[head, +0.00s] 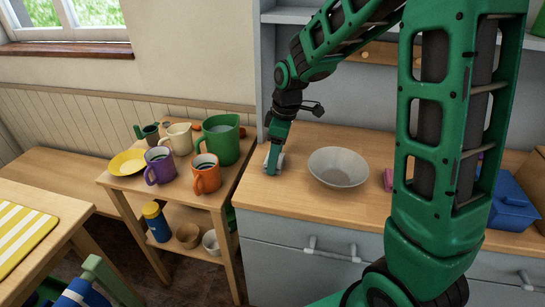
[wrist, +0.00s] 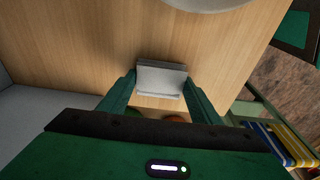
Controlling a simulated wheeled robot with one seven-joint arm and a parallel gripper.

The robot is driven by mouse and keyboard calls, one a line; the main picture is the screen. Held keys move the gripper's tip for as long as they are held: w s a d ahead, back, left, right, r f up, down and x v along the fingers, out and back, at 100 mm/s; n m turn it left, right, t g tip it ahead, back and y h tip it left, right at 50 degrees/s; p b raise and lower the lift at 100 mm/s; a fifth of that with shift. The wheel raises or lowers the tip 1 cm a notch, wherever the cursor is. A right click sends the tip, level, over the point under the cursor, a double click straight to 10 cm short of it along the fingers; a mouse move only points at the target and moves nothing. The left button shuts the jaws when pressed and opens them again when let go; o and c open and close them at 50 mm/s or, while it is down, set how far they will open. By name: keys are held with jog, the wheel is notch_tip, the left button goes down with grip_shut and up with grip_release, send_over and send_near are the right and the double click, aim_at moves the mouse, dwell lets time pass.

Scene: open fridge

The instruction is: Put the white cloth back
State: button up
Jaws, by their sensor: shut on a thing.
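The white cloth (wrist: 161,78) is a small folded pad between the two fingers of my gripper (wrist: 160,84) in the wrist view. The fingers are shut on its two sides. In the head view my gripper (head: 273,162) points down at the left end of the wooden counter (head: 315,205), left of a pale bowl. Only a little of the white cloth (head: 280,161) shows there beside the fingers. It is at or very near the counter top; I cannot tell whether it touches.
The pale bowl (head: 338,167) stands right of my gripper. A small wooden shelf table (head: 222,190) at the left holds mugs, a green pitcher (head: 221,138) and a yellow plate (head: 129,162). A blue box (head: 512,205) is on the counter's right. The front middle of the counter is clear.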

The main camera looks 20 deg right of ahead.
aim_at(281, 159)
jog(key=shift+f, duration=0.1)
jog(key=o, duration=1.1)
notch_tip(281, 159, up, 12)
jog(key=s+d, duration=0.1)
jog(key=d, duration=0.1)
jog(key=s+d+f+m, duration=0.1)
jog(key=s+d+m, duration=0.4)
jog(key=s, duration=0.4)
jog(key=s+d+f+m, duration=0.2)
jog(key=s+d+m, duration=0.2)
jog(key=s, duration=0.6)
jog(key=s+d+f+m+h, duration=0.1)
jog(key=s+d+m, duration=0.4)
jog(key=s+m, duration=0.3)
jog(key=shift+s+d+f+m+g, duration=0.2)
jog(key=shift+s+d+m+g, duration=0.15)
jog(key=shift+s, duration=0.8)
